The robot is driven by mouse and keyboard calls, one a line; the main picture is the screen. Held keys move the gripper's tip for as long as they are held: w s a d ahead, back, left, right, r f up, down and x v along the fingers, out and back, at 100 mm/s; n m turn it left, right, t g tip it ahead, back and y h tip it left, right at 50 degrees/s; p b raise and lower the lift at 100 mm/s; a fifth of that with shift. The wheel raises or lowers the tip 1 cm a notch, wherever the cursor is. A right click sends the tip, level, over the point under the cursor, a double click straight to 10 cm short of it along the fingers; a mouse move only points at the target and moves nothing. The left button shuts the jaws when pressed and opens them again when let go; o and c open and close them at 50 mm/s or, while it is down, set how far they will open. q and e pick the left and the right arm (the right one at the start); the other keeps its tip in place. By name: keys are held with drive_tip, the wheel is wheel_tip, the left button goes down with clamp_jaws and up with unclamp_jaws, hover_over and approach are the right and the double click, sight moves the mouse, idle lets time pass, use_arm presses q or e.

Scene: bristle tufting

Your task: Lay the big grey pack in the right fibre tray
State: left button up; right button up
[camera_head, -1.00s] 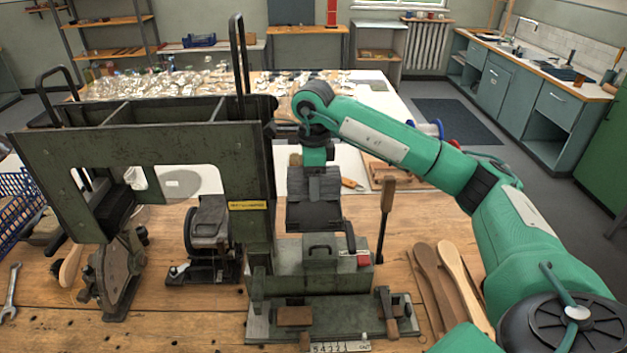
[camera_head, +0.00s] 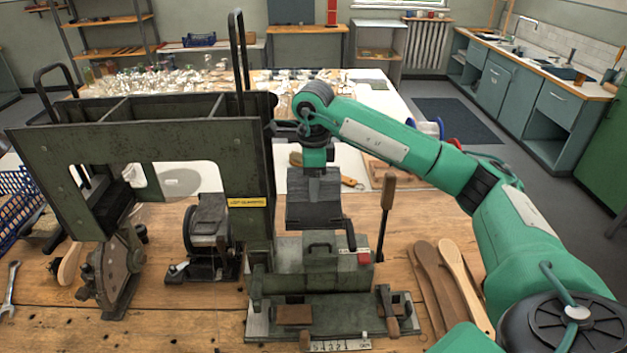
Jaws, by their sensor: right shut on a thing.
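My right gripper (camera_head: 314,205) hangs fingers down from the green arm, above the green-grey block fixture near the picture's middle. It is shut on a dark grey block, which I take to be the big grey pack (camera_head: 312,216). Pack and fingers are both dark and hard to tell apart. An open-topped green-grey frame (camera_head: 225,160) with divided compartments stands to the gripper's left. I cannot tell for certain which part is the right fibre tray; the compartment floors are hidden. My left gripper is out of view.
The block fixture (camera_head: 310,283) stands below the gripper, with an upright wooden-handled lever (camera_head: 388,192) on its right. A tall black handle (camera_head: 239,55) rises from the frame. Wooden paddles (camera_head: 455,280) lie to the right. Clear glassware crowds the far table.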

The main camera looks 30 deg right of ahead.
drive_tip(key=shift+f, duration=0.3)
idle(0.4)
drive_tip(key=o, duration=1.5)
drive_tip(key=shift+c, duration=0.2)
drive_tip(key=shift+r, duration=0.1)
drive_tip(key=shift+r+p, duration=2.15)
drive_tip(key=shift+r, duration=1.75)
drive_tip(key=shift+f, duration=0.1)
